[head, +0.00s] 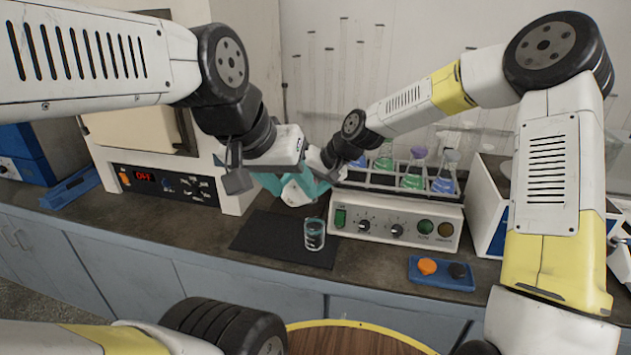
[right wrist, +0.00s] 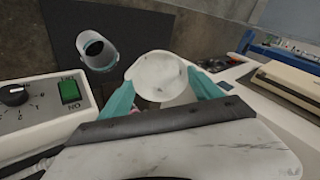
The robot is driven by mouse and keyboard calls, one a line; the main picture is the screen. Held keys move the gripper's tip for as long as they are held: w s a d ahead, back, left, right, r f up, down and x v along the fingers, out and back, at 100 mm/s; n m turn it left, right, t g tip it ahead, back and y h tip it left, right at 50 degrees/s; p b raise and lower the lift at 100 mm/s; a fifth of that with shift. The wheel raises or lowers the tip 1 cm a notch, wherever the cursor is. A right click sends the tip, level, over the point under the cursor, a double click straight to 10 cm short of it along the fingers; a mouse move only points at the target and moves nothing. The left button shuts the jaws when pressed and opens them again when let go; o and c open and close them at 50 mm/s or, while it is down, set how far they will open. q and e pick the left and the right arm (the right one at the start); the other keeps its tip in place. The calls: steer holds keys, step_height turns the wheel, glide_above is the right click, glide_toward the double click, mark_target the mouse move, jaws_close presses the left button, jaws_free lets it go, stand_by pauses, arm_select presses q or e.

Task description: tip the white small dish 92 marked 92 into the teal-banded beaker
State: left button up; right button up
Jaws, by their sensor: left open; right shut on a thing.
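The white small dish (right wrist: 160,76) is between the teal fingertips of my right gripper (right wrist: 163,92) in the right wrist view. No number is readable on it, and I cannot tell how far it is tilted. The teal-banded beaker (head: 314,238) stands upright on a dark mat; it also shows in the right wrist view (right wrist: 97,48), beside the dish and apart from it, with something dark inside. In the head view my right gripper (head: 300,190) is behind the beaker and overlaps my left gripper (head: 265,181), which is open. The overlap hides most of the dish there.
The dark mat (head: 262,240) lies on the bench. A control box (head: 395,222) with knobs and a rack of coloured flasks stands right of the beaker. A blue tray (head: 441,279) holds an orange and a dark item. An oven-like unit (head: 165,190) stands at left.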

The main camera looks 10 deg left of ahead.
steer(key=shift+a+r+h, duration=0.1)
steer(key=shift+a+h, duration=0.1)
steer(key=shift+h, duration=0.3)
steer(key=shift+a, duration=0.1)
steer(key=shift+a+h, duration=0.3)
steer(key=shift+h, duration=0.4)
steer(key=h, duration=0.2)
steer(key=shift+a+h, duration=0.35)
steer(key=shift+h, duration=0.05)
steer(key=shift+d, duration=0.1)
